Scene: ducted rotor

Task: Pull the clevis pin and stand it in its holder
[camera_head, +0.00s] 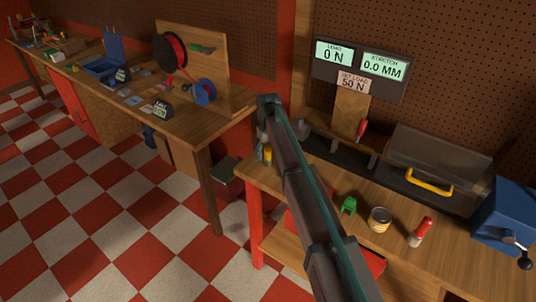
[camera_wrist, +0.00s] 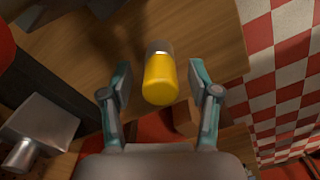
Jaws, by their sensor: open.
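In the wrist view my gripper (camera_wrist: 160,92) is open, with one finger on each side of a yellow cylinder with a grey end (camera_wrist: 160,78). Clear gaps show between the cylinder and both fingers, and I cannot tell the depth between them. The yellow cylinder also shows at the bench's left end in the head view (camera_head: 267,154). A red-handled piece (camera_head: 361,129) sits at the test rig (camera_head: 352,162) below the load display. I cannot tell for sure which piece is the clevis pin or its holder. My arm hides part of the rig's left end.
On the bench (camera_head: 320,177) stand a green piece (camera_head: 348,205), a can (camera_head: 380,220) and a red-and-white bottle (camera_head: 420,232). A clear guard with a yellow handle (camera_head: 430,182) and a blue box (camera_head: 507,215) are at the right. A grey metal block (camera_wrist: 45,125) lies left of my gripper.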

